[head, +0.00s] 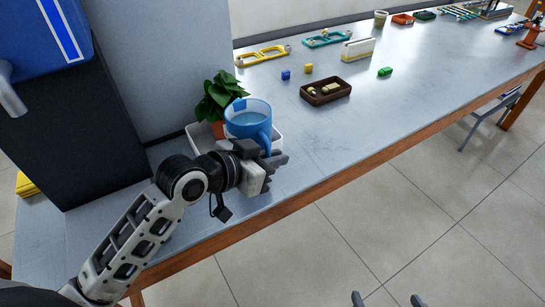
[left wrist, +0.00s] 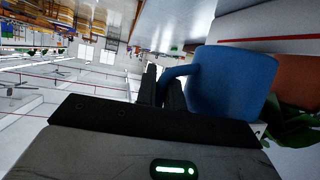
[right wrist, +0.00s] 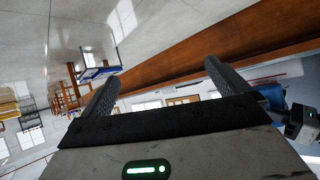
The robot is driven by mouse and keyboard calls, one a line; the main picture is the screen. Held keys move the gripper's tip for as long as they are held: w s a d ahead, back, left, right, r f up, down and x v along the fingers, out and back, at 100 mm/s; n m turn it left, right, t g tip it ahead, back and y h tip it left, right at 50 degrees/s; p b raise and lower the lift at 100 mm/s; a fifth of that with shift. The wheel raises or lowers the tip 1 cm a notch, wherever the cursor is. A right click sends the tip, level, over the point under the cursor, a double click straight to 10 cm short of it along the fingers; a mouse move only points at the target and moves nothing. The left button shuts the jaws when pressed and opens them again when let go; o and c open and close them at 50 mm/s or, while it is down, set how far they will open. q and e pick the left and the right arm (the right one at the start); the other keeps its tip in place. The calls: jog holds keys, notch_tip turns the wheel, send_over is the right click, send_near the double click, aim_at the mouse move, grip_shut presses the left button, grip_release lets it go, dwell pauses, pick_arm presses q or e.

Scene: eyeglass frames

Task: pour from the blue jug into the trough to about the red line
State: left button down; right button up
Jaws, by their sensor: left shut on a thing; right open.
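The translucent blue jug (head: 246,124) is roughly upright at the near left of the table, in front of the potted plant. It also shows in the left wrist view (left wrist: 232,85). My left gripper (head: 266,163) is shut on its handle (left wrist: 178,72). The white trough (head: 200,140) shows on both sides of the jug, which hides its middle. In the left wrist view a red line (left wrist: 270,37) runs along a white surface behind the jug. I cannot tell the water level in the trough. My right gripper (head: 388,299) is open and empty, off the table's front edge.
A green plant (head: 220,95) in a terracotta pot (left wrist: 298,80) stands by the trough. A grey panel and a dark block (head: 85,135) stand at the left. A brown tray (head: 325,91), small blocks and coloured frames (head: 263,55) lie further back. The table right of the jug is clear.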

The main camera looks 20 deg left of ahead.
pick_arm(q)
jog(key=shift+s+d+r+n+g+h+p, duration=0.2)
jog(key=shift+r+n+p, duration=0.1)
jog(key=shift+r, duration=0.35)
jog(key=shift+s+d+r+n+g+h+p, duration=0.15)
jog(key=shift+r+n+p, duration=0.15)
jog(key=shift+r, duration=0.3)
pick_arm(e)
jog(key=shift+s+d+r, duration=0.1)
jog(key=shift+s+r, duration=0.05)
jog(key=shift+r, duration=0.1)
pick_arm(q)
jog(key=shift+s+r+p, duration=0.1)
jog(key=shift+r+p, duration=0.2)
jog(key=shift+p, duration=0.5)
pick_arm(e)
jog(key=shift+w+d+r, duration=0.1)
jog(key=shift+w+r, duration=0.1)
jog(key=shift+r, duration=0.9)
jog(key=shift+f, duration=0.1)
pick_arm(q)
jog(key=shift+r, duration=0.1)
pick_arm(e)
jog(key=shift+s, duration=0.1)
